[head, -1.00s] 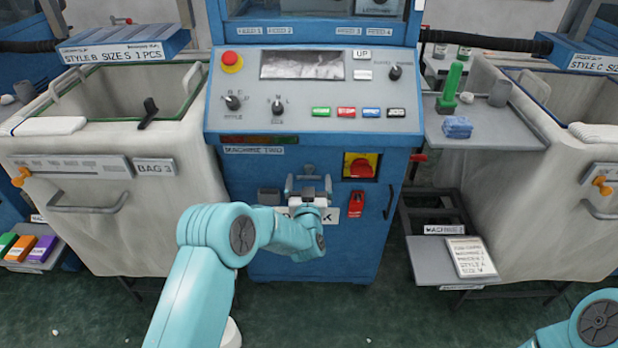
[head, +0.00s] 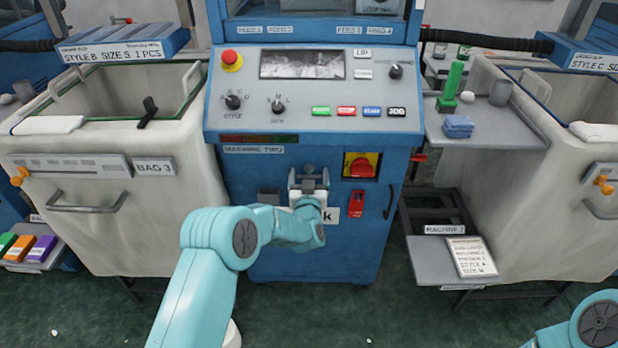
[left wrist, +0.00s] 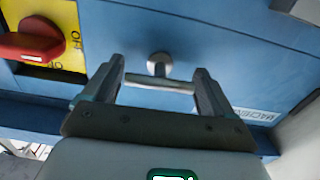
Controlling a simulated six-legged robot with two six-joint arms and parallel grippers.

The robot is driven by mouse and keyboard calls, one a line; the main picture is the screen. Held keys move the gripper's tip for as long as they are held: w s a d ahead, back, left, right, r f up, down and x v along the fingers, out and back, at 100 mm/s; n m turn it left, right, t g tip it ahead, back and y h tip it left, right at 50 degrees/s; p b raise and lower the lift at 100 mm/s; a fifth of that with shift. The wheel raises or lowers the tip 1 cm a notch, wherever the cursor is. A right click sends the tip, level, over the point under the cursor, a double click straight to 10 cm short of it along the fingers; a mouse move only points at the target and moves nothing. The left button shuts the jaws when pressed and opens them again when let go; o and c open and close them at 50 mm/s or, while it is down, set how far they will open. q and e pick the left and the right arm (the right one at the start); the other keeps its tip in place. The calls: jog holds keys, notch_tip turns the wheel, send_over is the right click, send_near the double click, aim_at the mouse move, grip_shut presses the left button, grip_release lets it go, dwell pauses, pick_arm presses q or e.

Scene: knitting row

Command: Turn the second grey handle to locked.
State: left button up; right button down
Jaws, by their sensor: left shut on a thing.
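The grey T-shaped handle (left wrist: 160,81) is on the blue front of the machine labelled "MACHINE TWO". In the left wrist view its crossbar lies nearly level between my fingers, on a short round stem. My left gripper (head: 308,178) is shut on the crossbar, one finger at each end; it also shows in the left wrist view (left wrist: 161,78). In the head view my gripper hides most of the handle. A white label (head: 330,215) below is mostly covered by my arm, with only a "k" readable. My right gripper is out of view.
A red rotary switch on a yellow plate (head: 374,158) sits close to the right of the gripper, with a red lockout piece (head: 357,203) below it. The control panel (head: 300,118) juts out above. Fabric bins (head: 105,235) flank the machine.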

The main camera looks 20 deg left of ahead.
pick_arm(q)
jog(key=n+b, duration=0.3)
jog(key=b, duration=0.2)
jog(key=n+b, duration=0.4)
jog(key=b, duration=0.1)
jog(key=n+b, duration=0.3)
jog(key=b, duration=0.2)
jog(key=shift+f, duration=0.35)
jog(key=n+b, duration=0.4)
jog(key=b, duration=0.1)
jog(key=shift+r+n, duration=0.1)
jog(key=shift+n, duration=0.3)
jog(key=shift+n+b, duration=0.6)
jog(key=shift+b, duration=0.25)
jog(key=shift+r+n+b, duration=0.25)
jog(key=shift+n+b, duration=0.55)
jog(key=shift+n, duration=0.2)
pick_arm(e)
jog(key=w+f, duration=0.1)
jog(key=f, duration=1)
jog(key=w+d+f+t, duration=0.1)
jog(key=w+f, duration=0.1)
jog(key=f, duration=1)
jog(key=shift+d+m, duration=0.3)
pick_arm(q)
jog(key=o, duration=0.8)
jog(key=shift+o, duration=0.2)
jog(key=shift+s, duration=0.1)
